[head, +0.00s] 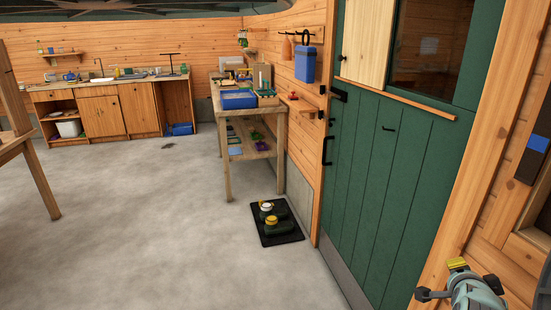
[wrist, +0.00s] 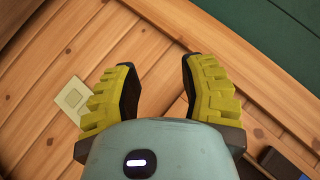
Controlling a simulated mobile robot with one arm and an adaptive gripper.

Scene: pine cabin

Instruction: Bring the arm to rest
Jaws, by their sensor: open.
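My gripper (wrist: 158,85) is open in the wrist view, with two yellow ridged fingers set apart and nothing between them. Behind the fingers is pine board wall. In the head view my gripper (head: 458,264) shows at the lower right corner, in front of the wood beside the green door (head: 400,170). Its fingertips look small there, and only part of the arm shows.
A workbench (head: 277,120) with a blue bin (head: 239,99) stands left of the door. A black mat (head: 284,234) with boots lies on the floor below. A counter (head: 105,88) runs along the back wall. The grey floor (head: 140,240) is mostly clear. A light switch plate (wrist: 72,98) is on the wall.

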